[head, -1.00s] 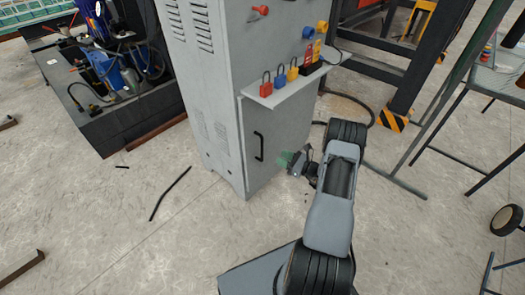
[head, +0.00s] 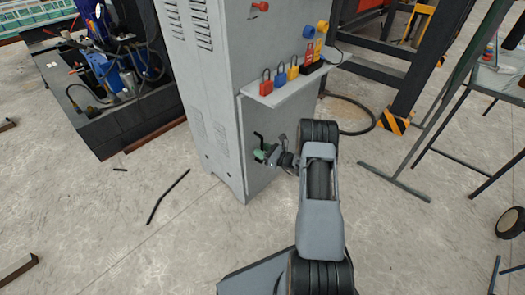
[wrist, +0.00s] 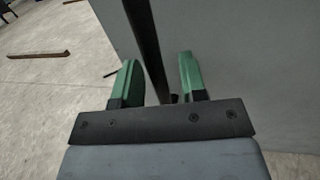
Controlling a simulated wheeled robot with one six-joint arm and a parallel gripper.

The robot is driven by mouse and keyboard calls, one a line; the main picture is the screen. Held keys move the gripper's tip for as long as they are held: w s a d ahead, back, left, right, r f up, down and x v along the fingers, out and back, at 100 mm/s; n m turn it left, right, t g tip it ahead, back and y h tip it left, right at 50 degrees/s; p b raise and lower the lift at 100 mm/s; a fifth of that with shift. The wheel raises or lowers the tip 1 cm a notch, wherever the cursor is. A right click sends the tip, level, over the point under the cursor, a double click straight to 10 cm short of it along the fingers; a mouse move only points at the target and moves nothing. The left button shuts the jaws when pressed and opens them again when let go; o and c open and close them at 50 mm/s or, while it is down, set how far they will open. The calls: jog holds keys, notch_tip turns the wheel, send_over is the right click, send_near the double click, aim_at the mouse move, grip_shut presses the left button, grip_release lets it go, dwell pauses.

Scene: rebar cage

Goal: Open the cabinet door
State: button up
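The grey cabinet (head: 195,90) stands in the middle of the head view. Its lower door (head: 254,118) looks shut, below a small shelf. The black upright bar handle (head: 258,137) is on the door's left part, its lower part hidden by my gripper. My gripper (head: 264,153), with green fingers, is at the handle. In the wrist view the gripper (wrist: 158,78) is open, and the dark handle bar (wrist: 145,35) runs between the two fingers, with a gap showing on each side. Whether a finger touches the door cannot be told.
The shelf (head: 310,78) above the door carries several coloured padlocks (head: 280,74). A dark machine bench (head: 110,110) stands at left. A black rod (head: 168,196) lies on the floor. A steel frame with a striped foot (head: 395,121) is at right.

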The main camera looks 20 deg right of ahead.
grip_shut()
jog(key=shift+s+d, duration=0.1)
jog(key=shift+d, duration=0.05)
dwell(0.4)
